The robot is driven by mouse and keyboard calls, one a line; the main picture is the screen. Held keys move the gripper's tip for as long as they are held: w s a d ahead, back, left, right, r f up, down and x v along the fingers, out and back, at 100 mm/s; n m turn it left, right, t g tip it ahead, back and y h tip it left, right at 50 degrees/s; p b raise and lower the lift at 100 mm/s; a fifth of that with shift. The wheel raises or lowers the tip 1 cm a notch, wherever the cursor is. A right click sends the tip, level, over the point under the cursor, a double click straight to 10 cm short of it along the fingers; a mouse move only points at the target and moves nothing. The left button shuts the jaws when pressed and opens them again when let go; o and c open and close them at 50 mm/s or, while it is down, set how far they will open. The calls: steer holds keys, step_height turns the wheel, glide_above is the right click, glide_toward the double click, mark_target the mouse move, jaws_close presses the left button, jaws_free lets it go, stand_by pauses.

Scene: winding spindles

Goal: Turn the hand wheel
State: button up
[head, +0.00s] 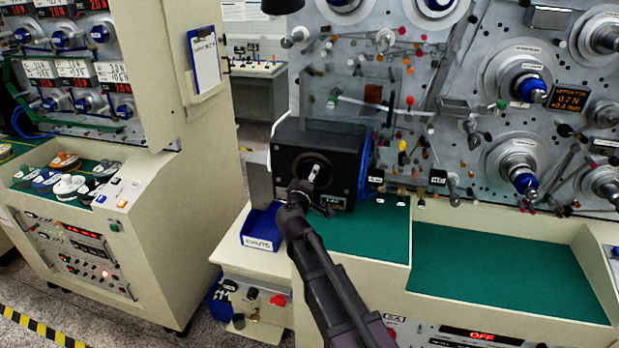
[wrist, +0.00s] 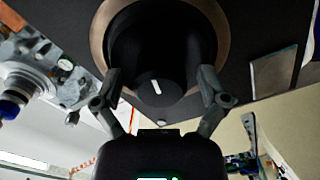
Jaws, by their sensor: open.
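The hand wheel (head: 314,168) is a dark round part with a pale mark, set in the front of a black box (head: 340,142). My gripper (head: 303,188) is in front of it and hides its lower part. In the wrist view the wheel (wrist: 160,45) is a black round body inside a bronze-coloured ring (wrist: 228,20), with a short white mark on its near face. My gripper (wrist: 160,88) is open there, one finger on either side of the wheel's near end. I cannot tell whether the fingers touch it.
A blue labelled bin (head: 262,228) sits left of and below the box. A green-topped shelf (head: 500,278) lies to the right. Above it a panel (head: 450,110) carries spindles, pins and rods. A separate cabinet (head: 190,200) with spools stands at the left, with floor between.

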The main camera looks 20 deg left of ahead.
steer(key=shift+s, duration=0.1)
steer(key=s, duration=1.2)
steer(key=shift+d, duration=0.2)
stand_by(0.3)
